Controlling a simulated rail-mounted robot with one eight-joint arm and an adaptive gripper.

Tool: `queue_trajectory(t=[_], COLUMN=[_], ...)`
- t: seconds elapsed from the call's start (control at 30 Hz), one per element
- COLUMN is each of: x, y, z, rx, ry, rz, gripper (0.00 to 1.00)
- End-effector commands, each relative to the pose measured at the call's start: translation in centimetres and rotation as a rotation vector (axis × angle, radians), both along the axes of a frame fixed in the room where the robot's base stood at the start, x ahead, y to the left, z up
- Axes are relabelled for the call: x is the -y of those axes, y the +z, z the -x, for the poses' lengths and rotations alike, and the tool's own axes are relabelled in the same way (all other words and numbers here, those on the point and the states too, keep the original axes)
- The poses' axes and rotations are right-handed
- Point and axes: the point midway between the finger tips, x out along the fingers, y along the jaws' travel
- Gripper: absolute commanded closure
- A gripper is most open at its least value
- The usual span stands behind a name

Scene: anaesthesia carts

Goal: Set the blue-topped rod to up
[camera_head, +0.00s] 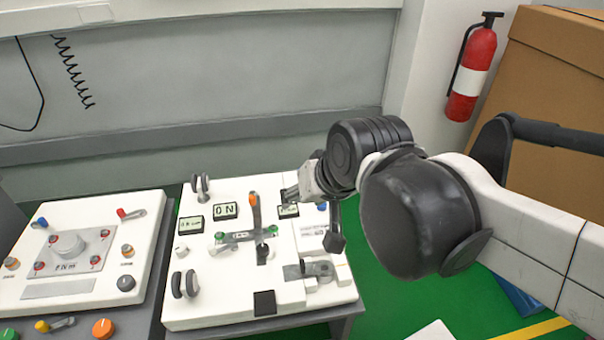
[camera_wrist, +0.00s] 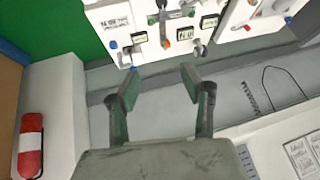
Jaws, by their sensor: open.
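A small blue-topped piece (camera_head: 322,206) shows at the back right of the middle white panel (camera_head: 240,305), partly hidden by my gripper. It also shows in the wrist view (camera_wrist: 114,44), near the panel's edge; its rod and setting are hard to make out. Another blue-tipped grey lever (camera_head: 40,223) sits at the back left of the left panel (camera_head: 75,215), tilted. My gripper (camera_head: 312,215) hangs over the back right of the middle panel. In the wrist view its two fingers (camera_wrist: 160,80) are spread and empty, apart from the blue-topped piece.
An orange-topped lever (camera_head: 254,212), a green-ended crossbar (camera_head: 245,236) and small displays (camera_head: 225,211) crowd the middle panel. The grey wall (camera_head: 250,80) stands close behind. A fire extinguisher (camera_head: 473,68) and a large brown box (camera_head: 560,75) are at the right.

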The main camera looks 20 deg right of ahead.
Motion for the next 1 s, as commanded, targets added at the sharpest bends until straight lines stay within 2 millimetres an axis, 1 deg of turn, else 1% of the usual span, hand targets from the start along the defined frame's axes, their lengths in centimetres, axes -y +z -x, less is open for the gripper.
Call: queue_trajectory(t=[0.03,0.27,0.53,0.77,1.0], x=[0.1,0.3,1.7,4.0,7.4], y=[-0.8,-3.0,-6.0,-9.0,-12.6], z=[-1.2,-6.1,-11.9,-16.7,-20.9], rx=[-0.008,-0.047,-0.099,-0.149,-0.213], ry=[-0.05,-0.275,-0.521,-0.712,-0.885], rz=[-0.059,-0.349,-0.69,-0.984,-1.293], gripper=[0.55,0.55,0.55,0.55,0.55])
